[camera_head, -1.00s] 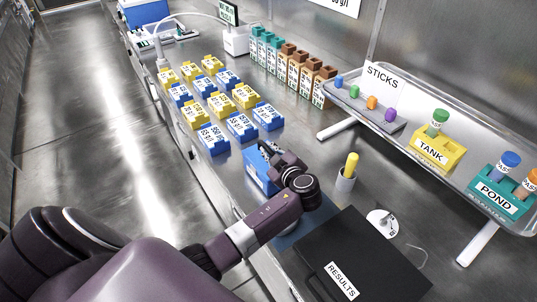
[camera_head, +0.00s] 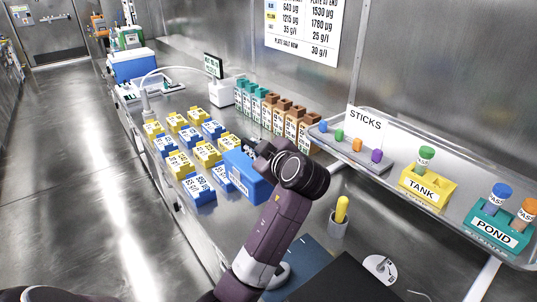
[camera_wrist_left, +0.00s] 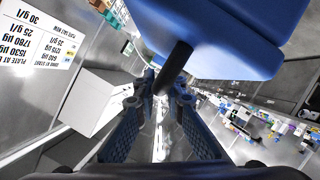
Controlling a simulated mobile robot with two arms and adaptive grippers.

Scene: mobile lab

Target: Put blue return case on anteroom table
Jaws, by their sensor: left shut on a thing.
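The blue return case (camera_head: 247,176) is in my left gripper (camera_head: 262,150), in front of the rows of yellow and blue blocks in the head view. It seems to hang just above the bench, and the arm hides part of it. In the left wrist view the case (camera_wrist_left: 215,35) fills the top, with its dark handle bar between the fingers of my left gripper (camera_wrist_left: 160,95). I cannot pick out the anteroom table for sure. My right gripper is not in view.
Yellow and blue labelled blocks (camera_head: 205,153) and a row of brown and teal bottles (camera_head: 290,122) stand close to the case. A blue cooler (camera_head: 133,66) stands further back. A raised tray (camera_head: 385,178) is at right. The floor (camera_head: 75,170) at left is clear.

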